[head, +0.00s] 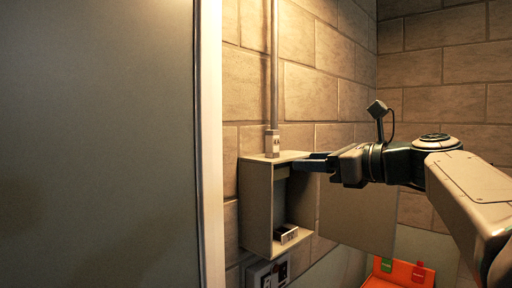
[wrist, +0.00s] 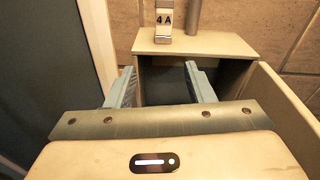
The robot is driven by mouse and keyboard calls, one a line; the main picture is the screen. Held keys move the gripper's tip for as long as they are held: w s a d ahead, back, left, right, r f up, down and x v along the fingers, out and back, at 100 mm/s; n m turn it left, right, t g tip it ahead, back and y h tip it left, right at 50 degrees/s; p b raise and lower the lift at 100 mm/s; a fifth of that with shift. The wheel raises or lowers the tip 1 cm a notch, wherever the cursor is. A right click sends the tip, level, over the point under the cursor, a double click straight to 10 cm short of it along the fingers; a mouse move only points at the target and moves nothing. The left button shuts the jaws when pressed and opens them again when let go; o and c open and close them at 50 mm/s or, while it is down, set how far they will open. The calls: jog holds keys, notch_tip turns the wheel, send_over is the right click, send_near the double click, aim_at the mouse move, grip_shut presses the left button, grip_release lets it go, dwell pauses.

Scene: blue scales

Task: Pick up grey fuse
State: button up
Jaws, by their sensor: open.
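A grey open-front wall box (head: 257,208) hangs on the brick wall; it also shows in the wrist view (wrist: 220,45). A small dark block with a pale front (head: 287,234) sits at the bottom of the box; I cannot tell whether it is the grey fuse. My gripper (head: 302,163) is at the upper part of the box opening, coming from the right. In the wrist view, its two fingers (wrist: 162,82) stand apart, with the dark box interior between them. Nothing shows between the fingers. No grey fuse is clearly visible; the lower interior is hidden in the wrist view.
The box's door (head: 357,222) hangs open to the right, below my arm. A conduit (head: 274,70) with a "4 A" label (wrist: 164,18) meets the box top. A grey panel (head: 100,140) fills the left. An orange tray (head: 400,273) with green and red items is lower right.

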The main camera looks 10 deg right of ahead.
aim_at(276, 136)
jog(key=shift+m+t+y, duration=0.3)
jog(key=shift+m+t, duration=0.1)
jog(key=shift+m, duration=0.3)
jog(key=w+a+r, duration=0.1)
jog(key=w, duration=0.1)
jog(key=w+a+r, duration=0.1)
jog(key=w, duration=0.1)
jog(key=w+a+r+p, duration=0.1)
jog(key=shift+w+a+r, duration=0.2)
jog(key=shift+w+r, duration=0.2)
jog(key=shift+w+a, duration=0.35)
jog(key=shift+w, duration=0.1)
jog(key=shift+w+a+r+p, duration=0.15)
jog(key=shift+w+a+p, duration=0.2)
jog(key=shift+p, duration=0.1)
jog(key=x, duration=0.1)
jog(key=p+x, duration=0.1)
jog(key=x, duration=0.1)
jog(key=shift+w+a+r, duration=0.25)
jog(key=shift+w+a, duration=0.15)
jog(key=shift+w, duration=0.1)
jog(key=shift+s+f, duration=0.1)
grip_shut()
